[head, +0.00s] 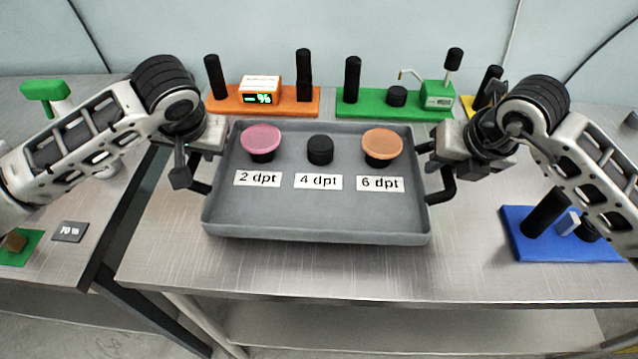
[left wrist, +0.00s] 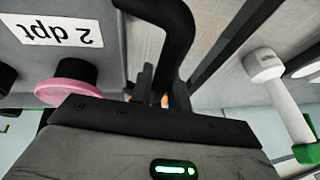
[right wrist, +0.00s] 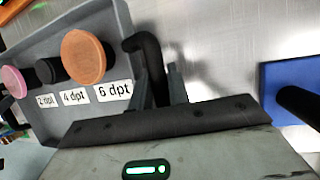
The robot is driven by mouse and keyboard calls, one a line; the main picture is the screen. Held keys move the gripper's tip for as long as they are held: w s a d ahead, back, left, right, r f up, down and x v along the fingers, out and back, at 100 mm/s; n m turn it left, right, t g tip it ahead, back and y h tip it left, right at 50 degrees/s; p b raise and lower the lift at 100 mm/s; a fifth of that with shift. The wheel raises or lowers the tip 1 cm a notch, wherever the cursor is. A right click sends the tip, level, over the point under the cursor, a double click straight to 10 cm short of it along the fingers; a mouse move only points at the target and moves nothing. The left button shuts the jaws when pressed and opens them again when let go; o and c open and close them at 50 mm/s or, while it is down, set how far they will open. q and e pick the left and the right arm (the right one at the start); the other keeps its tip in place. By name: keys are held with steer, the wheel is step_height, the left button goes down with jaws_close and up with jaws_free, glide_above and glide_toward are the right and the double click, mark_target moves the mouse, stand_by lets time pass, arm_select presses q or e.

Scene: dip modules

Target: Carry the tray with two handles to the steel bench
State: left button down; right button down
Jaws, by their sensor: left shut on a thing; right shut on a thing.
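The grey tray (head: 320,215) has a black handle at each end and is over the steel bench (head: 300,272) in the head view. I cannot tell whether it touches the bench top. It holds a pink-topped piece (head: 262,140), a black piece (head: 320,150) and an orange-topped piece (head: 382,145), beside labels 2 dpt, 4 dpt and 6 dpt. My left gripper (left wrist: 160,88) is shut on the left handle (left wrist: 178,40). My right gripper (right wrist: 160,92) is shut on the right handle (right wrist: 148,58). The tray looks about level.
Behind the tray stand an orange module (head: 230,103) and a green module (head: 420,108) with black posts. A blue module (head: 520,240) is at the right. Another bench (head: 60,265) is at the left, across a gap. The bench front is clear.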

arm_select(q)
steer(key=shift+r, duration=0.1)
arm_select(e)
steer(key=shift+r, duration=0.1)
